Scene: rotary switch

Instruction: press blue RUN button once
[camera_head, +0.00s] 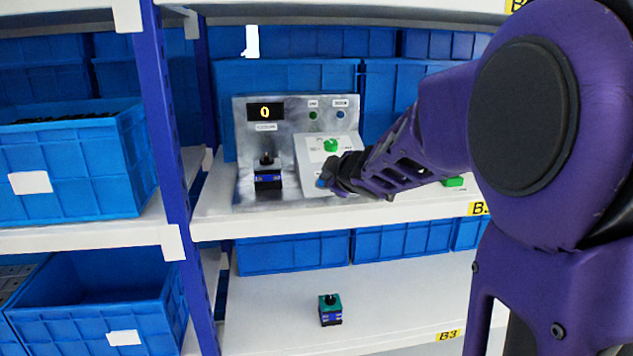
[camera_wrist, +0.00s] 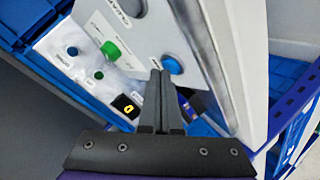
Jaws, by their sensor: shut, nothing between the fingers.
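The white control box (camera_head: 312,152) with a green rotary knob (camera_head: 331,145) stands on the middle shelf. Its blue button (camera_head: 320,183) shows at the lower front, partly hidden by my gripper (camera_head: 335,180). In the wrist view, the blue button (camera_wrist: 172,65) is just right of the tips of my gripper (camera_wrist: 160,76), and the green knob (camera_wrist: 110,50) is to their left. My gripper is shut and empty, with its fingers together. I cannot tell whether the fingertips touch the button. The button's label is not readable.
A metal panel (camera_head: 245,180) behind the box carries a display (camera_head: 266,112) reading 0 and green and blue round lights. A black-and-blue device (camera_head: 267,175) stands left of the box. A green-topped device (camera_head: 330,309) sits on the lower shelf. A purple post (camera_head: 172,130) stands left.

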